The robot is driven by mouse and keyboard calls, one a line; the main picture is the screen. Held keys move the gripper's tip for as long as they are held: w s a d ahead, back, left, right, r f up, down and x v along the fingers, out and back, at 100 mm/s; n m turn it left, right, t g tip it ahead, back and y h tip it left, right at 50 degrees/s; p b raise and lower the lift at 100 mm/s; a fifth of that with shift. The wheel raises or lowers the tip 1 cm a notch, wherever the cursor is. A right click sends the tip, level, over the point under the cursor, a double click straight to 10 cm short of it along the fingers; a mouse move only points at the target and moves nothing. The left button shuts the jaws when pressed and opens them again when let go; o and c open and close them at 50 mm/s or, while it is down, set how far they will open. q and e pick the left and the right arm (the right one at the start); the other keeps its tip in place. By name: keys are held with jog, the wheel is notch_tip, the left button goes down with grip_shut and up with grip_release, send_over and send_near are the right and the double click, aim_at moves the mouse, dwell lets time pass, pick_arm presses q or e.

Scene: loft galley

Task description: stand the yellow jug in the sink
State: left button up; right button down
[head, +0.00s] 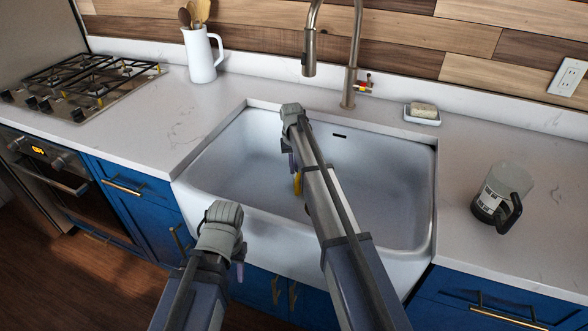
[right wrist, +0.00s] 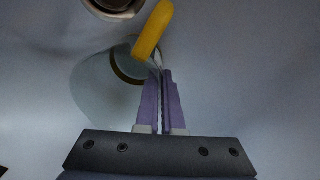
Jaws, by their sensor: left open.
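The yellow jug's handle (head: 297,184) shows inside the white sink (head: 385,185), just below my right gripper (head: 292,160); my arm hides most of the jug in the head view. In the right wrist view, the yellow handle (right wrist: 152,30) is at the tips of the purple fingers (right wrist: 160,78), which are close together on it. A pale, see-through round body lies behind them. I cannot tell whether the jug touches the sink floor. My left gripper (head: 239,271) is open and empty in front of the sink's front wall.
A glass jug with a black handle (head: 503,195) stands on the counter right of the sink. A white pitcher of wooden utensils (head: 201,58) and a gas hob (head: 85,82) are at left.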

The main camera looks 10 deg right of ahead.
jog(key=shift+f, duration=0.2)
jog(key=c, duration=1)
grip_release()
jog(key=shift+c, duration=0.2)
jog(key=shift+r, duration=0.1)
notch_tip(320, 180, up, 8)
jog(key=p, duration=0.7)
jog(key=shift+a+p, duration=0.15)
jog(key=shift+p, duration=0.15)
